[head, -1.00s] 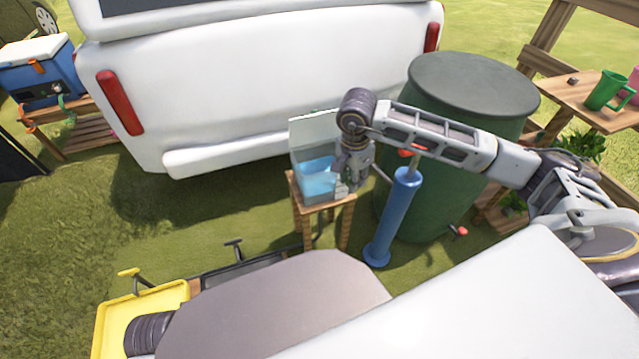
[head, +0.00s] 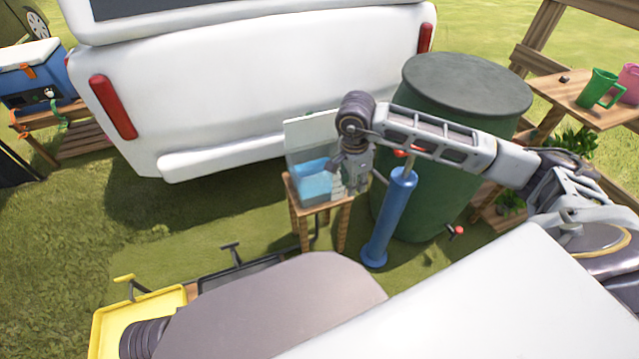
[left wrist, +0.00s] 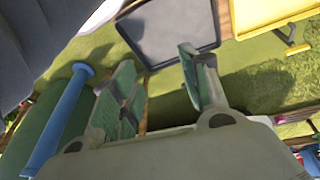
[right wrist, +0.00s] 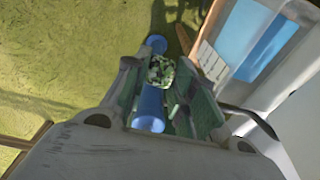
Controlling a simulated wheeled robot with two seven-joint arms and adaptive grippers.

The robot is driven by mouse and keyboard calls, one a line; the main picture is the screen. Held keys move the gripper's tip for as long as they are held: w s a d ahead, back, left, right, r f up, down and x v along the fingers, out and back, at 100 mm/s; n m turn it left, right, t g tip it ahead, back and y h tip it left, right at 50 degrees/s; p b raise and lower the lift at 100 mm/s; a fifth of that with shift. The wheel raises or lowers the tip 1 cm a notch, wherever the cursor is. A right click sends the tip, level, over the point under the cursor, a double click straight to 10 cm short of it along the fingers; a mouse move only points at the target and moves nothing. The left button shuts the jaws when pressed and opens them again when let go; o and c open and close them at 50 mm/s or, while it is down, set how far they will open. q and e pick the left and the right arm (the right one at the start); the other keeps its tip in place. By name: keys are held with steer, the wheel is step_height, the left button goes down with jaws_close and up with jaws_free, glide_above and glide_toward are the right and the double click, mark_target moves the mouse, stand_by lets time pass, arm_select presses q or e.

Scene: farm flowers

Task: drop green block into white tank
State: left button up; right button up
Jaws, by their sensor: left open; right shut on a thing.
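The white tank (head: 310,135), with its lid raised and blue water inside, stands on a small wooden stool behind the van. It also shows at the right of the right wrist view (right wrist: 285,75). My right gripper (head: 357,185) is just right of the tank, pointing down. In the right wrist view its fingers (right wrist: 163,85) are shut on the mottled green block (right wrist: 160,70), beside the tank's wall and not over the water. The block cannot be made out in the head view. My left gripper (left wrist: 165,80) is open and empty over the grass in the left wrist view.
A blue hand pump (head: 388,220) stands close right of the tank, before a green barrel (head: 455,130). The white van (head: 250,85) is behind. A yellow tray (head: 105,325) and a dark tray (head: 240,275) lie at front left. Grass is free left of the stool.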

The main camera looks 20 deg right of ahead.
steer(key=w+d+b, duration=0.1)
steer(key=w+b, duration=0.2)
steer(key=w, duration=1.5)
arm_select(q)
steer(key=w+d+f+t+h+b, duration=0.1)
steer(key=d+f+t+h+b, duration=0.1)
steer(key=f, duration=0.9)
steer(key=shift+w+d+f+n+t+b, duration=0.2)
steer(key=shift+w+d+n+t+b, duration=0.15)
steer(key=shift+d+b, duration=0.55)
arm_select(e)
step_height(320, 180, down, 14)
steer(key=shift+s+r, duration=0.1)
steer(key=shift+r, duration=0.1)
arm_select(q)
steer(key=shift+s, duration=0.1)
arm_select(e)
steer(key=shift+f, duration=0.55)
step_height(320, 180, down, 3)
steer(key=shift+r+b, duration=0.1)
steer(key=shift+b, duration=0.65)
steer(key=shift+f, duration=0.2)
arm_select(q)
steer(key=f, duration=0.2)
steer(key=shift+s+d+f+h, duration=0.15)
steer(key=shift+s+f+h, duration=0.15)
steer(key=shift+f, duration=0.1)
